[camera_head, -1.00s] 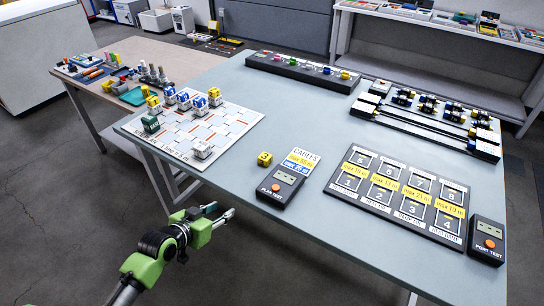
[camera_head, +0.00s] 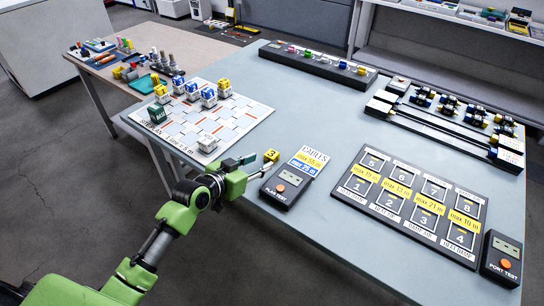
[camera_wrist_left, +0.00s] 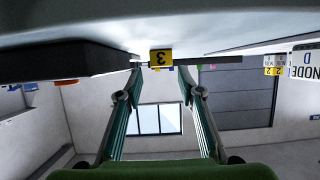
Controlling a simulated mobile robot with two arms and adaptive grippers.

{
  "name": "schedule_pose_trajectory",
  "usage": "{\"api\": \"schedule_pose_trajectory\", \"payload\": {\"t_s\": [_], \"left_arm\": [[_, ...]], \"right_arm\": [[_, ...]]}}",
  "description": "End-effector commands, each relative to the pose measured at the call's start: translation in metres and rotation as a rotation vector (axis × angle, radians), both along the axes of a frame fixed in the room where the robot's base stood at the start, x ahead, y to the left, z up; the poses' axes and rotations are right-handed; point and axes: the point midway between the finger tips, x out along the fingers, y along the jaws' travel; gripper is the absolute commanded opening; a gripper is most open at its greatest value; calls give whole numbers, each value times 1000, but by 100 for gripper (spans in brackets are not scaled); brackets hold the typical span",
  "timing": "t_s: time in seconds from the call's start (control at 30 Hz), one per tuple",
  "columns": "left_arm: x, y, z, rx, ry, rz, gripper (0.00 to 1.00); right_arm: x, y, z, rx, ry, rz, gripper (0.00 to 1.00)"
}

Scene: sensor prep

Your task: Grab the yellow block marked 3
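The yellow block marked 3 (camera_head: 271,155) sits on the grey-blue table near its front edge, just left of the cable card. In the left wrist view, which is upside down, the yellow block (camera_wrist_left: 161,58) shows its 3 between the tips of the fingers. My left gripper (camera_head: 257,166) is level with the table and points at the block from the left. In the left wrist view the gripper (camera_wrist_left: 160,76) has its two green-lined fingers apart, with nothing clamped. I cannot tell whether a finger touches the block. My right gripper is not in view.
The PLAN TEST box (camera_head: 287,187) stands close to the right of the gripper. The cable card (camera_head: 309,160) lies behind it. A patterned board (camera_head: 235,121) with several blocks is at the left. A numbered panel (camera_head: 410,207) and PORT TEST box (camera_head: 502,258) are at the right.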

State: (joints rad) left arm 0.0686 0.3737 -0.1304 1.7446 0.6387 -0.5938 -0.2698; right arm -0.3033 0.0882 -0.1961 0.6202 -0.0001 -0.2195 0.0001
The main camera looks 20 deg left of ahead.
Motion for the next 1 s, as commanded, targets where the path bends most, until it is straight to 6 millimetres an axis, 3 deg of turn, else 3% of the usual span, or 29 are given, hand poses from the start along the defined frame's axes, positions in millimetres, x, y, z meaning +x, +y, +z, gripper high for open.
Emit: {"api": "schedule_pose_trajectory", "payload": {"t_s": [0.1,0.3,0.6,0.87,0.9,1.0], "left_arm": [[9,-4,-4,-1,-1,-1,35],[23,-8,-10,-2,1,0,35],[54,-16,-24,-1,0,-1,35],[56,-17,-26,1,0,-1,35],[56,-17,-26,1,0,-1,32],[56,-17,-26,1,0,-1,9]], "right_arm": [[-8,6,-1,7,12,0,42],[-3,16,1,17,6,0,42],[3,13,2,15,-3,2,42],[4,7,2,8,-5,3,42],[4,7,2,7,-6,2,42],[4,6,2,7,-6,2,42]]}}
